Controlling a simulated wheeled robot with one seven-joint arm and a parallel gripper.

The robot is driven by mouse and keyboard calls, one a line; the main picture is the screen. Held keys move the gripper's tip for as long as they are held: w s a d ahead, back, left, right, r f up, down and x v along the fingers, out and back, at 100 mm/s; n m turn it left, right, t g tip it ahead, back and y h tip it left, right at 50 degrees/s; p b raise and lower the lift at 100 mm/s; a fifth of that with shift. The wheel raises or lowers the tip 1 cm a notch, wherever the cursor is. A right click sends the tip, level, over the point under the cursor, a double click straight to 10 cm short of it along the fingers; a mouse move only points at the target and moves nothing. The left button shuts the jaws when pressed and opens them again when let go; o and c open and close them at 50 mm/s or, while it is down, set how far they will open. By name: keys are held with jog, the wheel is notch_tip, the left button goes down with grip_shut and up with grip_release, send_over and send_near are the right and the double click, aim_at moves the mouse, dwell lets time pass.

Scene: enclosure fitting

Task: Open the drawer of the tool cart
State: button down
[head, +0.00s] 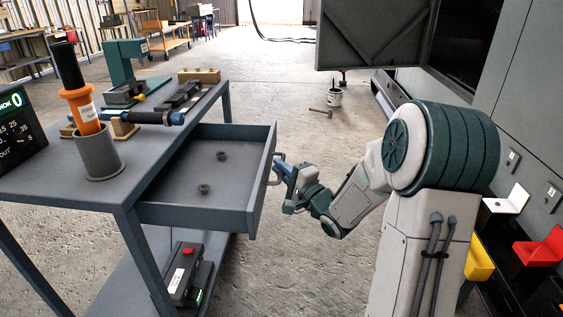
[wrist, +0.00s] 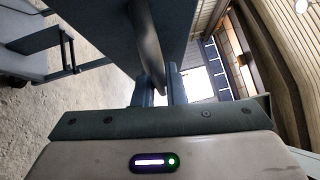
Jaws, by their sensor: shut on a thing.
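The tool cart (head: 60,190) stands at the left in the head view, a grey-blue metal table on legs. Its drawer (head: 205,212) is pulled far out to the right, and its inside shows two small dark round parts (head: 222,155). The drawer handle (head: 274,170) is on the drawer's right-hand front. My gripper (head: 280,172) is at this handle, shut on it. In the wrist view my gripper's fingers (wrist: 160,88) close around the dark handle bar (wrist: 147,45), beside the drawer front (wrist: 105,25).
On the cart top are an orange tool in a grey cup (head: 99,155), a blue-black tool (head: 150,117) and a green press (head: 125,75). A dark case (head: 186,272) lies on the lower shelf. A hammer (head: 320,111) and can (head: 334,97) are on the floor.

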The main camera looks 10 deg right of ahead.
jog(key=shift+s+d, duration=0.1)
jog(key=shift+d, duration=0.1)
jog(key=c, duration=1.5)
grip_release()
jog(key=b+v, duration=0.2)
jog(key=v, duration=1.1)
jog(key=shift+s+d+f, duration=0.15)
jog(key=shift+s+d, duration=0.05)
jog(key=shift+s, duration=0.1)
